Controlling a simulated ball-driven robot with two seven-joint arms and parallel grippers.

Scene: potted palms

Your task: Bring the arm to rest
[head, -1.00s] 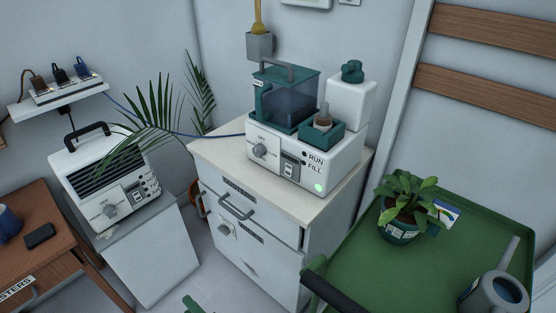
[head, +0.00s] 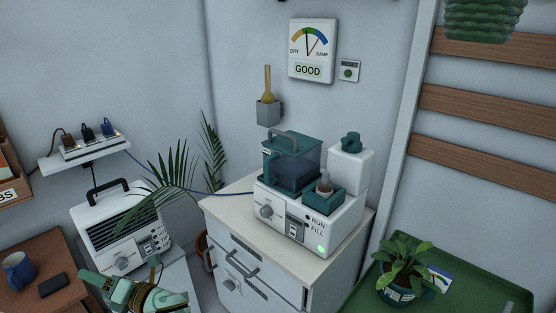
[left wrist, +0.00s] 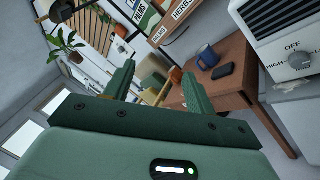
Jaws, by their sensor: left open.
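My left gripper (head: 112,288) is green and shows at the bottom left of the head view, in front of the white heater and close to the desk's right edge. In the left wrist view its two fingers (left wrist: 92,72) stand apart with nothing between them. The jaws are open and empty. The rest of the left arm is mostly below the frame. My right gripper is in neither view.
A white heater (head: 122,232) and a wooden desk (head: 32,262) with a blue mug (head: 18,269) and a phone (head: 53,285) are near the left gripper. A humidifier (head: 312,225) stands on a white cabinet (head: 225,205). A potted plant (head: 398,285) sits on a green tray (head: 475,292).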

